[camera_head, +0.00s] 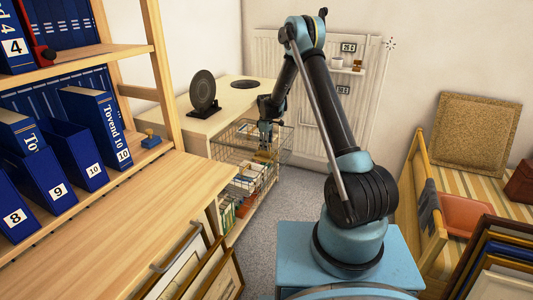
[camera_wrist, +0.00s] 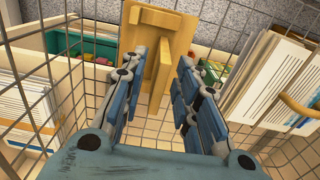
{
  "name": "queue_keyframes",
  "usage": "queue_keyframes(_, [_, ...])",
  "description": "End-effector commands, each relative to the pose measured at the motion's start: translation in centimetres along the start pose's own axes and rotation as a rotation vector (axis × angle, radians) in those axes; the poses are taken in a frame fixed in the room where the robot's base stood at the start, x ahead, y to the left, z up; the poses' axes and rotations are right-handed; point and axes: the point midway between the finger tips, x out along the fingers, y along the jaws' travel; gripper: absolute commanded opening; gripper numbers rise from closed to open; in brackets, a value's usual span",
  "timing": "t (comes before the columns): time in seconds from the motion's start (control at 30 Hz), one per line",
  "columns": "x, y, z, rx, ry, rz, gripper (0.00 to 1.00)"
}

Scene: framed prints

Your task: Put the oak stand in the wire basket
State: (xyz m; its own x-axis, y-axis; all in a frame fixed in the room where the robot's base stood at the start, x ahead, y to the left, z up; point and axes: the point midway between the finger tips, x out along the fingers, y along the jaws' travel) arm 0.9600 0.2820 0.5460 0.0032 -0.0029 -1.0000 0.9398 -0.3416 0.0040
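The oak stand (camera_wrist: 180,38) is a pale wooden piece with a flat plate and an upright part. It lies beyond my fingertips in the wrist view, within the mesh of the wire basket (camera_wrist: 45,112). In the wrist view my gripper (camera_wrist: 164,62) is open, with a finger on each side of the stand's upright part and narrow gaps visible. Whether the stand rests fully on the basket floor is hard to tell.
Books and papers (camera_wrist: 268,80) show through the mesh beside the stand, and a green box (camera_wrist: 70,45) is at left. A pale cabinet (camera_head: 200,130) with a dark disc on a stand (camera_head: 203,92) is beside the basket. Blue binders (camera_head: 75,155) fill the left shelves.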

Motion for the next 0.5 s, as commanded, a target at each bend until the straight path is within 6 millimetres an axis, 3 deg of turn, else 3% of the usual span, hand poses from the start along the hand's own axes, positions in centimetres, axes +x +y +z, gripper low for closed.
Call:
queue_keyframes(0.23, [-4.4,-0.1,0.0,0.0,0.0,0.0,0.29])
queue_keyframes(0.5, [-6.6,0.0,0.0,-0.001,0.0,0.0,0.29])
